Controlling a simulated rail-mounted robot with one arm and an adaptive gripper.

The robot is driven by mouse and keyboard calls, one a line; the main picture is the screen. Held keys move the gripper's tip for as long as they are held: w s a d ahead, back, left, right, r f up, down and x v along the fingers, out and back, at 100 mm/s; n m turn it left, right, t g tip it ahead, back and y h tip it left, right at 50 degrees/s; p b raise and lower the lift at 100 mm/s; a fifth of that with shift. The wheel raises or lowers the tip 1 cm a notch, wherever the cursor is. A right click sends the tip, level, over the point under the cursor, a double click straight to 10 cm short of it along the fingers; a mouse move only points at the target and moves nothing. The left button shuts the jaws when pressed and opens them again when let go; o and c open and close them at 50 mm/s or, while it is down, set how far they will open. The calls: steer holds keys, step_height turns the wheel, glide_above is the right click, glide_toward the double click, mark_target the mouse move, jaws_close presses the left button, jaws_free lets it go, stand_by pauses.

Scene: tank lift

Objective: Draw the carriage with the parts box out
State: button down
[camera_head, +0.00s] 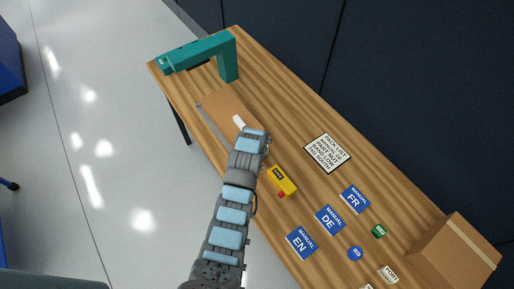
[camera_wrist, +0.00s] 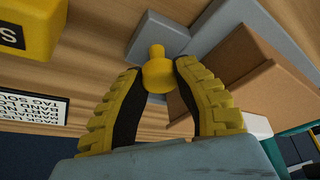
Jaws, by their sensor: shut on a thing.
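The brown parts box (camera_head: 226,103) lies on the table by the teal arch-shaped frame (camera_head: 228,55). A yellow knob (camera_wrist: 158,76) stands out from a grey block (camera_wrist: 158,38) there. My gripper (camera_wrist: 160,84) has its two yellow-padded fingers on either side of the knob, shut on it. In the head view my gripper (camera_head: 254,136) is at the near end of the box; my arm hides the knob. A grey edge of the carriage (camera_head: 211,124) shows along the box's left side.
A yellow case (camera_head: 283,182) lies close right of my gripper. A pack list (camera_head: 327,152), several blue manual cards (camera_head: 330,219) and small items lie on the wooden table (camera_head: 290,120). A cardboard carton (camera_head: 452,256) stands at lower right. Open floor lies left.

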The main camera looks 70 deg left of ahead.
steer(key=shift+w+d+f, duration=0.15)
steer(key=shift+d, duration=0.05)
steer(key=c, duration=0.7)
jaws_free()
steer(key=shift+w+d, duration=0.1)
steer(key=shift+c, duration=0.2)
steer(key=shift+s+r, duration=0.2)
steer(key=shift+r, duration=0.4)
steer(key=v, duration=1.1)
steer(key=shift+w, duration=0.1)
